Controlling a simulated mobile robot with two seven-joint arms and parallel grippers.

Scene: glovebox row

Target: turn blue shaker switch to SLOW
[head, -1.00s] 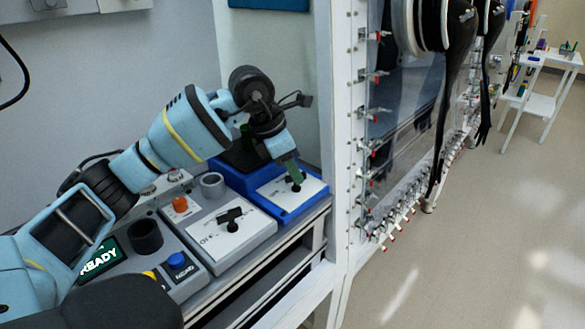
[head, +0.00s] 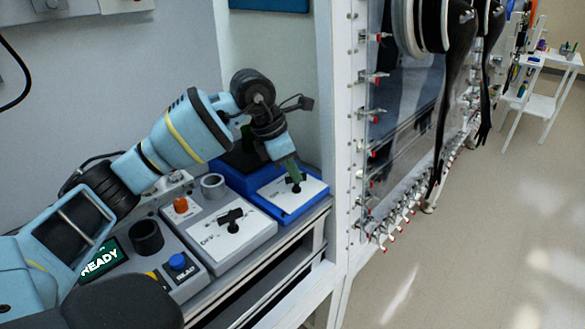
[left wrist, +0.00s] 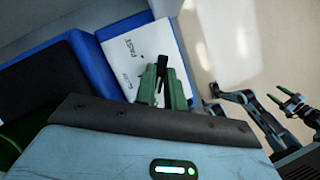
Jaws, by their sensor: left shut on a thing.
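The blue shaker (head: 281,207) stands at the right end of the bench, with a white panel on its sloping top. Its black switch (head: 296,187) rises from that panel. My left gripper (head: 293,176) reaches down over the panel, and its green fingers are shut on the switch. In the left wrist view the fingers (left wrist: 163,86) have the black switch lever (left wrist: 162,68) between them. The white panel (left wrist: 138,50) there bears the word FAST and a second label that is partly hidden and hard to read. My right gripper is not clearly in the head view.
A grey device (head: 222,238) with a black switch stands left of the blue shaker. A white frame post (head: 338,130) rises close to the shaker's right.

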